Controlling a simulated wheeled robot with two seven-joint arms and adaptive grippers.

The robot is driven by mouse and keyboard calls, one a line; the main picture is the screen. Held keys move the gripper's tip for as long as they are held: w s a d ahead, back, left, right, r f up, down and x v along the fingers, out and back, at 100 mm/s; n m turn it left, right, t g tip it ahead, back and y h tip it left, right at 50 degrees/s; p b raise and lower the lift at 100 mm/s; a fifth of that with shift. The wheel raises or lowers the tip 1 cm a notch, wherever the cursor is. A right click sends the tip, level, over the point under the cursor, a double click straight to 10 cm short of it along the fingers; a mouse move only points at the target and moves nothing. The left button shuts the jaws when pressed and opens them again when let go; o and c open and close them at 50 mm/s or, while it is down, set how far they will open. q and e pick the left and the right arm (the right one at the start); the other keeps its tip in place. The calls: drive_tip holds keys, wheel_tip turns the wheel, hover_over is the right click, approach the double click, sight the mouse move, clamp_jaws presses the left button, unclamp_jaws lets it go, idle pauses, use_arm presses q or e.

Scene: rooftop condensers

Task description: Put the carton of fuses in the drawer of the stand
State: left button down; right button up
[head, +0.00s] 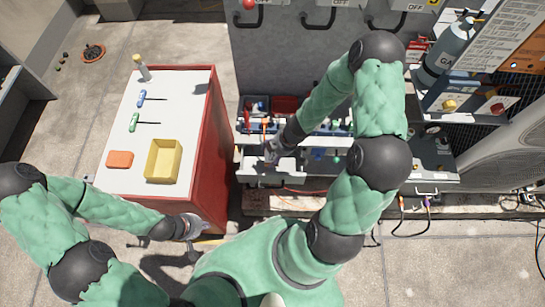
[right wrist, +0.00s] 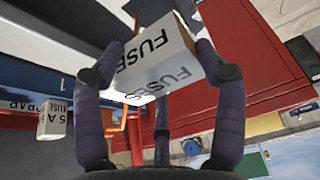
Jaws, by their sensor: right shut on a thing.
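My right gripper (right wrist: 160,75) is shut on a white carton of fuses (right wrist: 152,48), with "FUSE" lettering on two faces. The carton is tilted between the two fingers in the right wrist view. In the head view the right gripper (head: 272,152) is low beside the stand (head: 330,175), above a pale grey drawer (head: 252,172) that looks pulled out. The carton is hard to make out there, partly hidden by the gripper. My left gripper (head: 195,227) hangs near the front of the red cabinet; its fingers are too small to read.
A red cabinet (head: 215,130) with a white top stands left, bearing a yellow tray (head: 163,160), an orange block (head: 120,159), two screwdrivers and a bottle. Another small labelled carton (right wrist: 52,122) shows in the right wrist view. A gas cylinder (head: 447,50) stands right.

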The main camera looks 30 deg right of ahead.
sight(273, 157)
drive_tip(key=shift+w+f, duration=0.25)
drive_tip(key=shift+f, duration=0.1)
drive_tip(key=shift+w+f+b, duration=0.1)
drive_tip(key=shift+f+b, duration=1)
drive_tip(key=shift+f, duration=0.5)
drive_tip(key=shift+f, duration=0.35)
drive_tip(key=shift+f+b, duration=0.25)
drive_tip(key=shift+b, duration=0.2)
drive_tip(key=o, duration=1.2)
